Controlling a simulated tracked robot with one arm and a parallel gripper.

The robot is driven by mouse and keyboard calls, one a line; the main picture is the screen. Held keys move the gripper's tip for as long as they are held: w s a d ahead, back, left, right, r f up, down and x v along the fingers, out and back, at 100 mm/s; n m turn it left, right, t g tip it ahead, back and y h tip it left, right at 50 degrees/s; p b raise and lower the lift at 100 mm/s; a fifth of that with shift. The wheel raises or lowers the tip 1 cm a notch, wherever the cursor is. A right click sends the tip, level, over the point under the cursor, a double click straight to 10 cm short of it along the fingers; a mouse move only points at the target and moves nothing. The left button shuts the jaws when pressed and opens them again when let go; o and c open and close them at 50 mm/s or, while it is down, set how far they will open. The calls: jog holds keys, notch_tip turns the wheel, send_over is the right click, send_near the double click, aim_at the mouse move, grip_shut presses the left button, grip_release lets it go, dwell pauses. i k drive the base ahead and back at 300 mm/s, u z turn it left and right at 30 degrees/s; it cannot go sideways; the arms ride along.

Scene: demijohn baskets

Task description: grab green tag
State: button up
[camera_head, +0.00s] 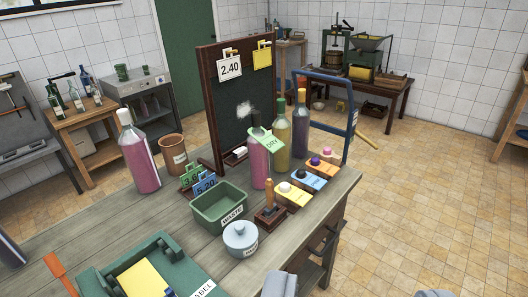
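A pale green tag (267,140) reading "DRY" hangs at the neck of a pink bottle (259,169) on the wooden table. A darker green price tag (191,175) stands beside a blue price tag (205,184) reading "5.20", left of the chalkboard's foot; its number is partly hidden. My gripper (356,291) shows only as two grey fingertips at the bottom edge. They are wide apart with nothing seen between them, in front of the table and away from both green tags.
A yellow-green bottle (281,140) and a dark bottle (301,130) stand close beside the pink one. The chalkboard (233,110) rises behind. Floor at right is clear.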

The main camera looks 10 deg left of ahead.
aim_at(271, 143)
jog(key=z, duration=1.75)
jog(key=i, duration=1.35)
jog(key=u, duration=3.05)
jog(key=i, duration=1.05)
jog(key=u, duration=0.1)
